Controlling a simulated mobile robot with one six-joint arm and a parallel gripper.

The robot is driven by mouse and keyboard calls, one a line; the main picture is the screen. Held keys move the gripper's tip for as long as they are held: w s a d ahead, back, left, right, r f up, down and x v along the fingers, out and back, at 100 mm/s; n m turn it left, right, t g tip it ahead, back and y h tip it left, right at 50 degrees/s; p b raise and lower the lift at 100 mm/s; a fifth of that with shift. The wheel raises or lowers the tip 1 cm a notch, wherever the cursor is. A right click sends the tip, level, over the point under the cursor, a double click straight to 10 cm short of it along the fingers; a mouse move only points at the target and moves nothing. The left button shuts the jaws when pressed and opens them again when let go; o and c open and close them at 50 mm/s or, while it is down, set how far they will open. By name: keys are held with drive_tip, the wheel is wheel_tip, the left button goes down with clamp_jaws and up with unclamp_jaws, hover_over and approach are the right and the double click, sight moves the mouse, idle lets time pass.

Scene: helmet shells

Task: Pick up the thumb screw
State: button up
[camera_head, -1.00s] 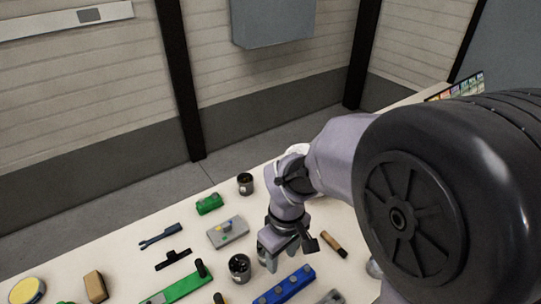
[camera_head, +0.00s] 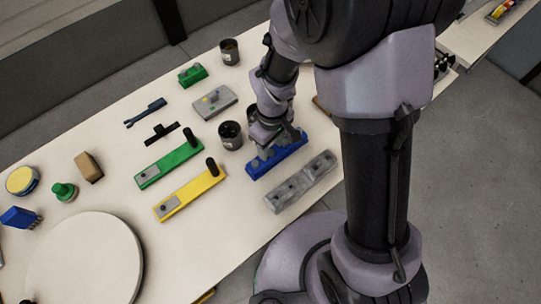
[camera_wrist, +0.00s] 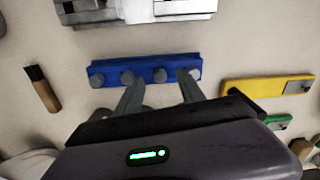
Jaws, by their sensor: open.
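A blue bar (camera_head: 291,153) lies on the table under my gripper (camera_head: 268,148). In the wrist view the blue bar (camera_wrist: 144,66) carries a row of several grey round knobs, which look like thumb screws. My gripper (camera_wrist: 160,84) is open there, its fingers reaching toward the bar's near side. One knob, taken as the thumb screw (camera_wrist: 160,76), shows between the fingertips. Another knob shows beside the left fingertip and one beside the right. I cannot tell how far above the bar the fingertips are. In the head view my gripper hides part of the bar.
A grey block (camera_head: 301,182) lies close beside the blue bar. A yellow bar (camera_head: 190,194) and a green bar (camera_head: 169,165) with black handles lie to the left. A dark cup (camera_head: 231,136) stands near my gripper. The table's left part holds a large round disc (camera_head: 85,262).

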wheel_tip(320, 180, down, 2)
drive_tip(key=shift+f, duration=0.1)
clamp_jaws()
drive_tip(key=shift+r, duration=0.2)
